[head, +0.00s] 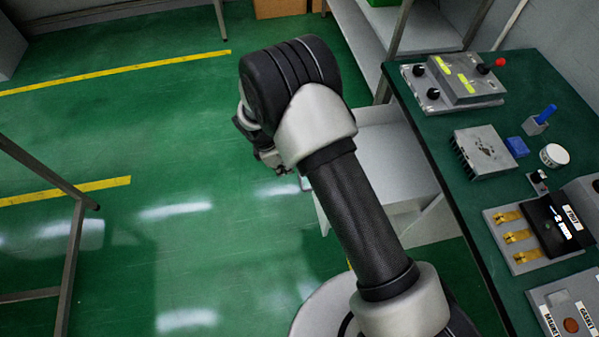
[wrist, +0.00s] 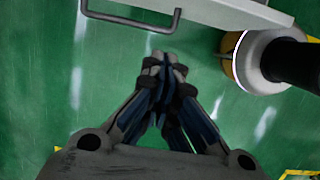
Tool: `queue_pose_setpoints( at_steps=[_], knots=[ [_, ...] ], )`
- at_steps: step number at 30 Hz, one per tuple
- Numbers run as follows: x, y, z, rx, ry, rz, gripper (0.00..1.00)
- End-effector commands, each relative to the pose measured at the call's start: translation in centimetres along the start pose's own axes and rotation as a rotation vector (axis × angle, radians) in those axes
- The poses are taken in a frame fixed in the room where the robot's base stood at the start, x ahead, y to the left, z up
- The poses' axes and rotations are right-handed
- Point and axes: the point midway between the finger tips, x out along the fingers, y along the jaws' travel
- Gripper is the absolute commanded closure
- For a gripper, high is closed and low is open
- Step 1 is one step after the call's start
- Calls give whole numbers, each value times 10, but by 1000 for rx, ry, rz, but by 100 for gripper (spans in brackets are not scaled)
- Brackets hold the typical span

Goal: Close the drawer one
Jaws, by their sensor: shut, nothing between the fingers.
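A white drawer (head: 375,155) stands pulled out from under the green-topped workbench in the head view, partly hidden behind my arm. Its front panel (wrist: 225,10) crosses the top of the wrist view, with a dark bar handle (wrist: 130,20) on it. The handle's end also shows near my gripper in the head view. My gripper (wrist: 163,62) is shut and empty, its fingertips a little short of the handle and apart from it. In the head view my gripper (head: 268,155) is mostly hidden by my wrist. No label on the drawer can be read.
The workbench (head: 425,125) at the right carries a grey control box (head: 460,80), a heat sink (head: 485,150), a blue block (head: 517,146) and other parts. A metal frame (head: 75,250) stands at the left. The green floor between is clear.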

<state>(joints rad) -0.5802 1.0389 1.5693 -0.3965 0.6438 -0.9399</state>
Motion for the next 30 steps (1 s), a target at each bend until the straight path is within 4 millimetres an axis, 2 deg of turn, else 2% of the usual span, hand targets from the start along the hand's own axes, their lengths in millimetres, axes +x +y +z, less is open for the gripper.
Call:
queue_pose_setpoints(
  at_steps=[5, 16, 18, 21, 30],
  knots=[
    [27, -1, 0, -3, -1, -4, 100],
    [105, -1, 0, 1, -1, -3, 100],
    [103, 0, 15, 4, -1, -1, 100],
    [106, 0, 27, 4, 0, -1, 100],
    [107, 0, 40, 0, 0, -1, 100]
  ],
)
